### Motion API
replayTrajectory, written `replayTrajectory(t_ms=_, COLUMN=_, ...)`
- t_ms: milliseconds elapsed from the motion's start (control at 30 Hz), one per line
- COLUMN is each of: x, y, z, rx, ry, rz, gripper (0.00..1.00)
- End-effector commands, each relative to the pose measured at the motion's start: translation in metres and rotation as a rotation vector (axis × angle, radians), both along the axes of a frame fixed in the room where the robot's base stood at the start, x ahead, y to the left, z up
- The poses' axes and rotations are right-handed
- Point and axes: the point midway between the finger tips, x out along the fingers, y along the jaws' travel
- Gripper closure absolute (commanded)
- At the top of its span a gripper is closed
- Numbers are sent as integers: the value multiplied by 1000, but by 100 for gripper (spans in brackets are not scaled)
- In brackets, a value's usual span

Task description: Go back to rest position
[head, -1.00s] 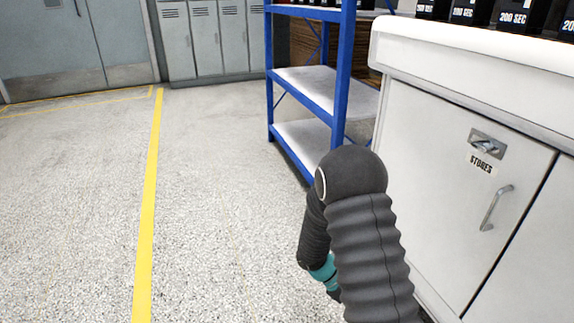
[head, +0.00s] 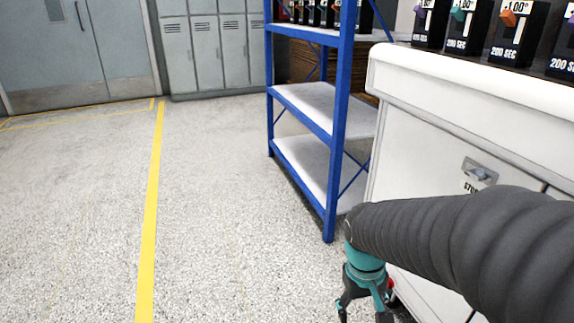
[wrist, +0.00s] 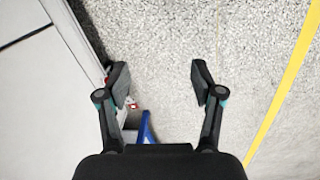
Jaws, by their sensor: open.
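My gripper (head: 364,306) hangs at the end of my dark ribbed arm, low beside the white cabinet in the head view. Its fingertips are partly cut off by the bottom edge there. In the wrist view my gripper (wrist: 159,75) shows two dark fingers spread apart with only speckled floor between them. It is open and holds nothing.
The white cabinet (head: 400,135) stands at the right, with black breaker units (head: 515,30) on its top. Blue-framed shelving (head: 338,130) stands just behind it. Grey lockers (head: 205,55) line the back. Open floor (head: 230,200) lies left, crossed by a yellow line (head: 152,200).

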Motion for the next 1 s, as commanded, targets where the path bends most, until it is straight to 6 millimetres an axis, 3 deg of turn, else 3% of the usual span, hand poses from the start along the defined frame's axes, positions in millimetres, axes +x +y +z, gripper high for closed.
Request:
replayTrajectory(t_ms=100, x=-13, y=3, z=32, rx=48, ry=-93, rz=-45, gripper=33)
replayTrajectory(t_ms=600, x=-59, y=-4, z=140, rx=126, ry=-442, rz=-124, gripper=33)
replayTrajectory(t_ms=800, x=-65, y=-8, z=159, rx=127, ry=-503, rz=-134, gripper=33)
replayTrajectory(t_ms=1000, x=-65, y=-9, z=160, rx=126, ry=-503, rz=-139, gripper=33)
